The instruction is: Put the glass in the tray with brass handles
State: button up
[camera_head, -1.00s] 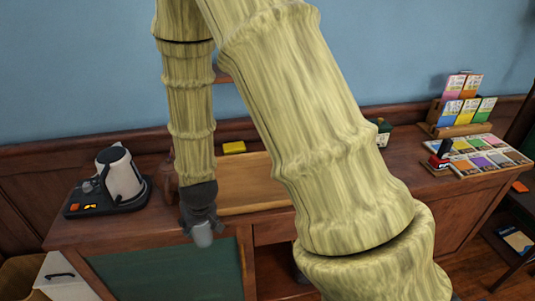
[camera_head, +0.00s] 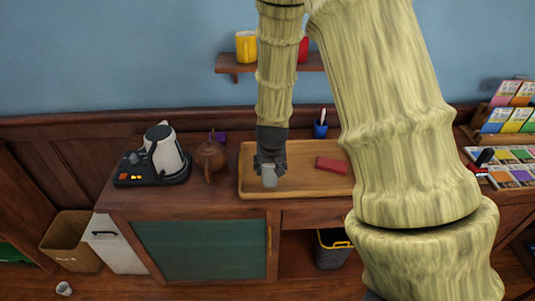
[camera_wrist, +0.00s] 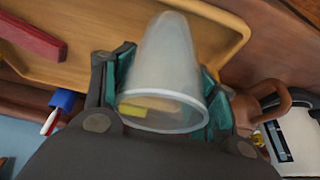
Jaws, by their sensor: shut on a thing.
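My gripper (camera_head: 268,170) is shut on a pale, translucent glass (camera_head: 269,176), which hangs over the left part of a shallow wooden tray (camera_head: 300,188). In the wrist view the glass (camera_wrist: 165,65) sits between the finger pads, its wide rim toward the camera and its narrow end over the tray (camera_wrist: 110,75). I cannot tell whether the glass touches the tray floor. No brass handles can be made out on this tray. My arm hides part of its right side.
A red block (camera_head: 331,164) lies in the tray. A brown teapot (camera_head: 210,157) and a kettle on its base (camera_head: 166,152) stand to the left. A blue cup with a pen (camera_head: 320,129) is behind. Color cards (camera_head: 510,155) are at the right.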

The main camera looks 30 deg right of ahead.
jog(key=shift+w+d+f+p, duration=0.5)
jog(key=shift+w+f+p, duration=0.2)
jog(key=shift+w, duration=0.7)
jog(key=shift+w+d+f+p, duration=0.55)
jog(key=shift+w+f+p, duration=0.15)
jog(key=shift+w, duration=0.7)
jog(key=shift+w+d+f+p, duration=0.5)
jog(key=shift+w+f+p, duration=0.2)
jog(key=shift+w, duration=0.7)
jog(key=shift+f, duration=0.15)
jog(key=o, duration=1.2)
jog(key=shift+b+v, duration=1.4)
jog(key=shift+v, duration=4.7)
